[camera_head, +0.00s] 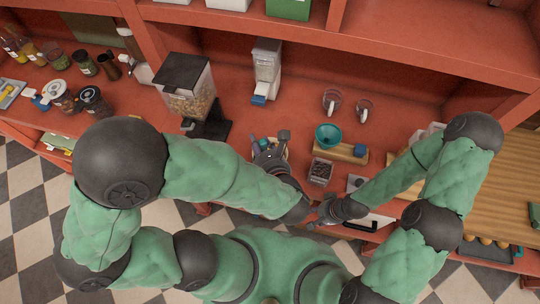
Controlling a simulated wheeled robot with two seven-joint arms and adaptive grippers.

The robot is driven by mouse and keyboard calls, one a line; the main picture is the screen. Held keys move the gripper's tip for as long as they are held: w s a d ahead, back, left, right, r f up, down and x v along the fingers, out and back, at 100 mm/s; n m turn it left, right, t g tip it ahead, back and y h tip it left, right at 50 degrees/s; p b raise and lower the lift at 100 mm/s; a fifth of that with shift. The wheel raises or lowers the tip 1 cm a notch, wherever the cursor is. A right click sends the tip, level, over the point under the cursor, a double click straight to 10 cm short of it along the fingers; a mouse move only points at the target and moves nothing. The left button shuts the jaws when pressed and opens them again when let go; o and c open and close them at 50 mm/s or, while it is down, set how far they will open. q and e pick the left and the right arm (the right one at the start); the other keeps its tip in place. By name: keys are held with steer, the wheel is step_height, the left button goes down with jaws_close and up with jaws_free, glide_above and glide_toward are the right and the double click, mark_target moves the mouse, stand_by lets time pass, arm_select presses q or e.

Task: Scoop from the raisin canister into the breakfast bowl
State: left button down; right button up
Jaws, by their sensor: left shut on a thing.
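A small clear square container with dark contents (320,172), which looks like the raisin canister, stands near the counter's front edge. Behind it a teal bowl (328,133), likely the breakfast bowl, sits at the left end of a wooden board. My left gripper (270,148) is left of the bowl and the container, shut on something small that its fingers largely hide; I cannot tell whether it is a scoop. My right gripper (323,208) is low in front of the dark container, apart from the bowl; its fingers are too small to tell open from shut.
The wooden board (346,152) also carries a small blue item (360,151). Two clear cups (332,101) stand behind the bowl. A large dispenser (188,88) and a white dispenser (266,68) stand at the back left. Several jars crowd the far left. The counter behind the cups is clear.

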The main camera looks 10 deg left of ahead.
arm_select(q)
steer(key=shift+s+r+p, duration=0.25)
steer(key=shift+r+p, duration=0.25)
steer(key=shift+r, duration=0.05)
steer(key=s+a+r+p, duration=0.1)
steer(key=s+r+p, duration=0.3)
steer(key=s, duration=0.1)
steer(key=shift+s, duration=0.2)
stand_by(0.4)
